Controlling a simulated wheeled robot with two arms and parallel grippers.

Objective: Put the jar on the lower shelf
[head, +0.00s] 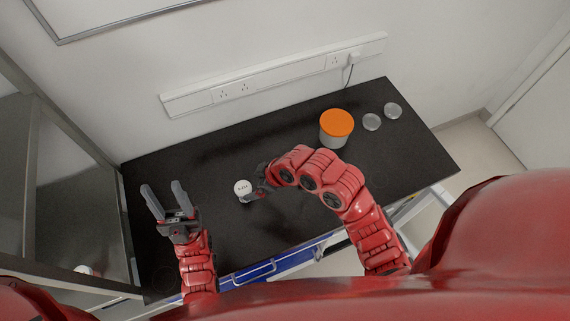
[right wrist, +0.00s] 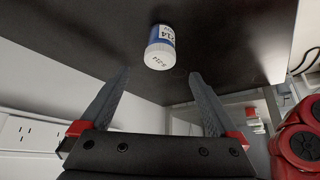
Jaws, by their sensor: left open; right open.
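A small white jar (head: 243,188) with printing on its lid stands on the black bench top. In the right wrist view the jar (right wrist: 160,47) also shows a blue and white label. My right gripper (head: 258,184) is open beside it, on its right in the head view. In the right wrist view the jar lies beyond the fingertips (right wrist: 158,75), in line with the gap between them, and is not gripped. My left gripper (head: 164,199) is open and empty over the bench's left end. I cannot make out for certain which surface is the lower shelf.
A larger container with an orange lid (head: 336,127) stands at the back right, with two clear round dishes (head: 382,116) to its right. A socket strip (head: 275,75) runs along the wall. A metal and glass cabinet (head: 60,180) stands at left. The bench's middle back is clear.

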